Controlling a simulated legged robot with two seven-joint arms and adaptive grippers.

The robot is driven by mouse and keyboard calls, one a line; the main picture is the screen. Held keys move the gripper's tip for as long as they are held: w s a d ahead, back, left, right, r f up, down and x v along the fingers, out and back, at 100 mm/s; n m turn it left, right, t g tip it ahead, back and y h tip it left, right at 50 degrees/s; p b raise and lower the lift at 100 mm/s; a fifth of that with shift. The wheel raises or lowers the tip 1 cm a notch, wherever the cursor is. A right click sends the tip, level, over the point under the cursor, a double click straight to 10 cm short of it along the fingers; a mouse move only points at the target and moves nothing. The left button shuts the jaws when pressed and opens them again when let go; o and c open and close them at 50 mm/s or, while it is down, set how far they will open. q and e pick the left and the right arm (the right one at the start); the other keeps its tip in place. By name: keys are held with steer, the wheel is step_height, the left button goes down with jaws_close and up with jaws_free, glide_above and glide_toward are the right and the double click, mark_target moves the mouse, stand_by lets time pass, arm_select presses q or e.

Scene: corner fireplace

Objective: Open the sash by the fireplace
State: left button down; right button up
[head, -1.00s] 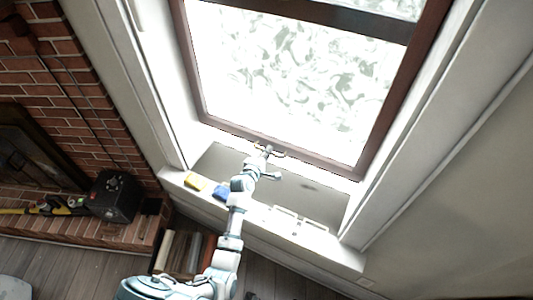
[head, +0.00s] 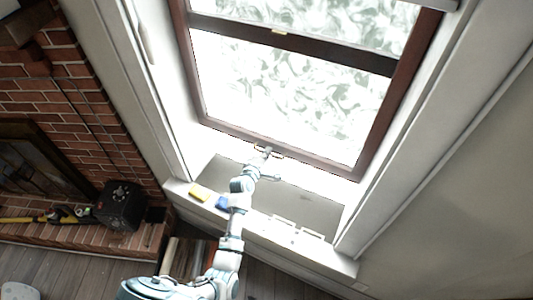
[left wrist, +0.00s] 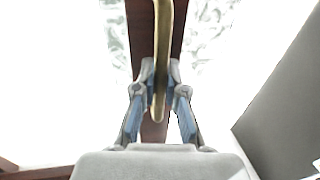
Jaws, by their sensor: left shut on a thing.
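The sash has a dark reddish-brown frame (head: 320,164) and patterned bright glass (head: 310,100). A bright white band lies between its bottom rail and the grey sill surface. A brass handle (left wrist: 157,85) stands out from the brown rail (left wrist: 139,35) in the left wrist view. My left gripper (head: 267,151) is at the bottom rail in the head view. Its two fingers (left wrist: 160,98) close from both sides on the handle in the wrist view. My right gripper is in neither view.
White fittings (head: 297,229) are on the sill to the right. A black box (head: 120,206) stands on the brick hearth (head: 130,238) at left.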

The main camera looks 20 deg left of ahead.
arm_select(q)
steer(key=shift+d+r, duration=0.1)
steer(key=shift+r, duration=0.05)
steer(key=c, duration=1.2)
jaws_free()
steer(key=shift+d, duration=0.1)
steer(key=v, duration=1.1)
steer(key=shift+s, duration=0.45)
